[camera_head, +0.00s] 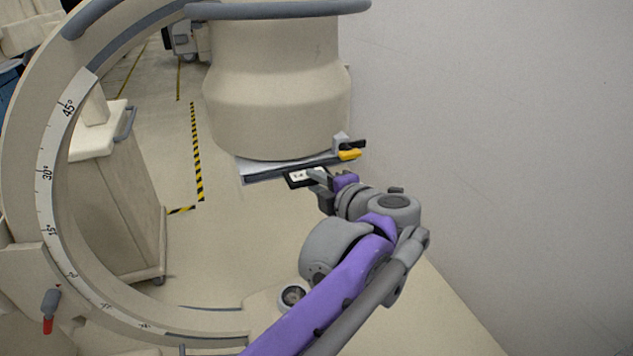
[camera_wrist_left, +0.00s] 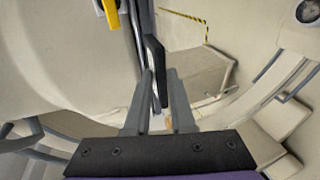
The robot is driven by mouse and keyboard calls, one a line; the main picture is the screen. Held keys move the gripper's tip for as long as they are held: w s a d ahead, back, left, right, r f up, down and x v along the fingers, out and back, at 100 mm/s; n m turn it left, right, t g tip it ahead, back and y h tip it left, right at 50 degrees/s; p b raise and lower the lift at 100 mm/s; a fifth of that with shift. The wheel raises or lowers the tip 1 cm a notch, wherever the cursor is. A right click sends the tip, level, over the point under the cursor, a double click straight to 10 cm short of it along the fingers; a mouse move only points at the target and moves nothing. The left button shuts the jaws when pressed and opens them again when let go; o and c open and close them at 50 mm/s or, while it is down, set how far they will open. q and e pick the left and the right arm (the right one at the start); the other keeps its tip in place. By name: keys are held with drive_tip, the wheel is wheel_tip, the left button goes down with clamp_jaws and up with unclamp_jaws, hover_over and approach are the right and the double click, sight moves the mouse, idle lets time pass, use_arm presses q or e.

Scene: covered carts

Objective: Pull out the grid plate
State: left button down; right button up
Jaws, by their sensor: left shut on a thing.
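The grid plate (camera_head: 262,171) is a thin light sheet with a dark front edge, under the big cream housing. A black handle with a white label (camera_head: 298,177) sticks out at its front edge. My left gripper (camera_head: 316,178) is at the right end of this handle. In the left wrist view the two fingers (camera_wrist_left: 160,80) stand on either side of the black handle (camera_wrist_left: 154,56), shut on it. How far the plate reaches under the housing is hidden. My right gripper is in neither view.
A yellow lever (camera_head: 349,155) sits at the plate's right end, near the white wall (camera_head: 500,130). The cream housing (camera_head: 275,90) is above. A large curved arm with degree marks (camera_head: 45,175) stands left, with a cream cart (camera_head: 110,190) behind it. Floor before the plate is clear.

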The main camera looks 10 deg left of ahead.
use_arm(q)
drive_tip(key=shift+s+d, duration=0.1)
drive_tip(key=s+d+p, duration=0.1)
drive_tip(key=s+d, duration=0.5)
drive_tip(key=s, duration=0.3)
drive_tip(key=s+d+p, duration=0.1)
drive_tip(key=s+d, duration=0.6)
drive_tip(key=s, duration=0.3)
idle(5.9)
